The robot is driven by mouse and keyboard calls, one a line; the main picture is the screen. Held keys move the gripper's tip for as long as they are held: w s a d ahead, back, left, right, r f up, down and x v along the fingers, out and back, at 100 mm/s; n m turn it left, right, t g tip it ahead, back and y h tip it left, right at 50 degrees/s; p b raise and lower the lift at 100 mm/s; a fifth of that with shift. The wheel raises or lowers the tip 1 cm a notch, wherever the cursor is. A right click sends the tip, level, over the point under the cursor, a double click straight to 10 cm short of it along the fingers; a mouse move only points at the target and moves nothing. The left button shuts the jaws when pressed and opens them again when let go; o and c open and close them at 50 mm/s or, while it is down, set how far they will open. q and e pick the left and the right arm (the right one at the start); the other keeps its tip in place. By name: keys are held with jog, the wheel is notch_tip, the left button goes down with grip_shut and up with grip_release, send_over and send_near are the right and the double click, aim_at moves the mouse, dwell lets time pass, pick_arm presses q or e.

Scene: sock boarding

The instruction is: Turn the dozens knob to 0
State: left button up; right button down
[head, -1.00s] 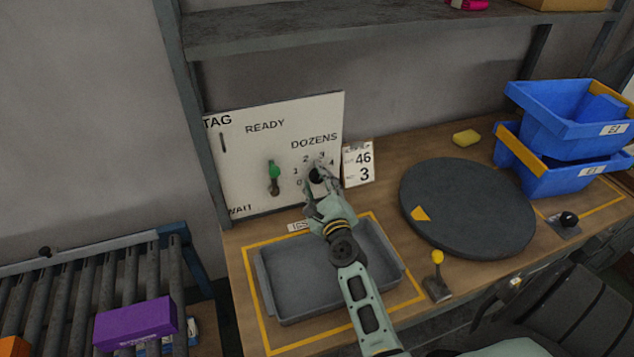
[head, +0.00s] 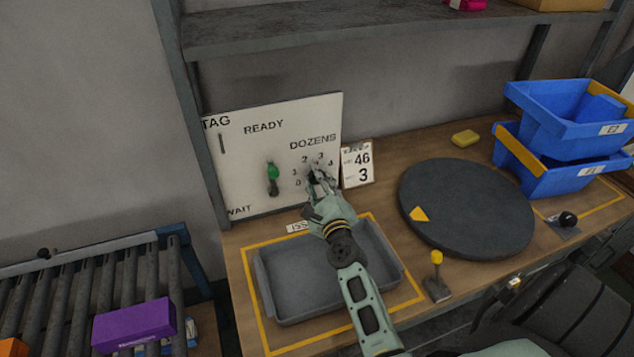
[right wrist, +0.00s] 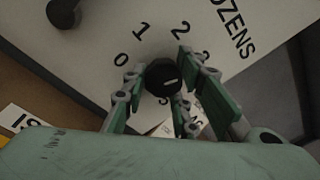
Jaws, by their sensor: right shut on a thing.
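The white panel (head: 230,165) stands against the back wall, with the DOZENS dial (head: 312,142) at its right and numbers around it. My right gripper (head: 317,172) is at this dial and largely covers the knob in the head view. A short white mark shows on the knob's face. The 0, 1 and 2 show around it; I cannot tell surely which number the mark points to. My left gripper is not in view.
A green-topped lever (head: 272,175) is left of the dial. A card reading 46 and 3 (head: 358,165) stands right of the panel. A grey tray (head: 262,290) lies below my right arm. A dark round turntable (head: 465,205) and stacked blue bins (head: 560,130) are to the right.

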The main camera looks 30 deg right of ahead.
jog(key=shift+s+d+n+t+y+p, duration=0.15)
jog(key=shift+n+y+p, duration=0.45)
jog(key=shift+n, duration=4.45)
jog(key=shift+d+n+t+y+p, duration=0.2)
jog(key=shift+n+p, duration=0.65)
jog(key=shift+n, duration=4.25)
jog(key=shift+s+d+n+g+y+p, duration=0.1)
jog(key=shift+d+n+y+p, duration=0.45)
jog(key=shift+n, duration=4.5)
jog(key=shift+a, duration=0.25)
jog(key=c, duration=1.7)
grip_release()
jog(key=shift+r, duration=0.1)
jog(key=shift+c, duration=0.2)
jog(key=shift+o, duration=1)
jog(key=shift+d, duration=0.15)
